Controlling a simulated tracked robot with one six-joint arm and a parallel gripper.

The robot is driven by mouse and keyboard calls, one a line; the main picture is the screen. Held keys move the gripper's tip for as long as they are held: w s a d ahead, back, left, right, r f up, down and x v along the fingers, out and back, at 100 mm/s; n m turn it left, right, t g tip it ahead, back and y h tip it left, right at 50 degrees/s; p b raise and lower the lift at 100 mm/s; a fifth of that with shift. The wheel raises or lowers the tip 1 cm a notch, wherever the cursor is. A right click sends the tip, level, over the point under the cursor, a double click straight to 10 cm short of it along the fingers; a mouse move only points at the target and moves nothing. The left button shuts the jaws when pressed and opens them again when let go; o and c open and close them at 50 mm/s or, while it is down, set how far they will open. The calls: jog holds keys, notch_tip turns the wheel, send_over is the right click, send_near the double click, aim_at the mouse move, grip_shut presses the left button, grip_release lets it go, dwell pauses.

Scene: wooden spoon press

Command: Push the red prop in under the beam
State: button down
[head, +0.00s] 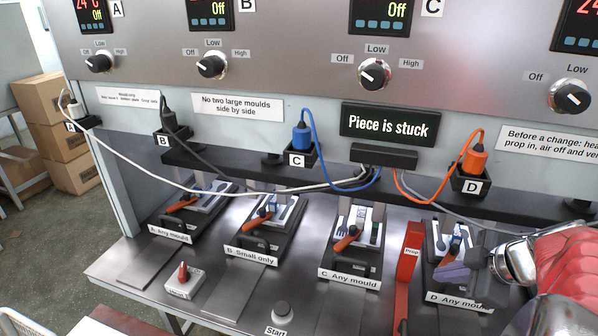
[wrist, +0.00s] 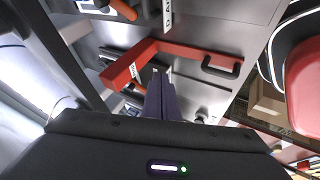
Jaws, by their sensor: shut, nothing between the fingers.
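The red prop (head: 408,262), labelled "Prop", stands between stations C and D in the head view. In the wrist view the red prop (wrist: 190,48) shows as a bent red bar with a black handle (wrist: 222,66). The dark beam (head: 300,189) runs across behind the stations; I cannot tell how far the prop reaches under it. My gripper (head: 442,279), with purple fingers, is just right of the prop, over station D. In the wrist view my gripper (wrist: 160,78) is shut and empty, its tips close to the red bar; contact is unclear.
Moulds with orange-handled levers sit at stations A, B, C and D (head: 458,299). Cables hang in front of the beam. A lit sign (head: 390,124) reads "Piece is stuck". A Start button (head: 281,312) is on the front bench. Cardboard boxes (head: 60,135) stand at left.

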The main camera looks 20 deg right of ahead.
send_near(407, 268)
notch_tip(407, 268, down, 4)
jog(key=a, duration=0.3)
jog(key=shift+w+d+r, duration=0.15)
jog(key=shift+w+d, duration=1.2)
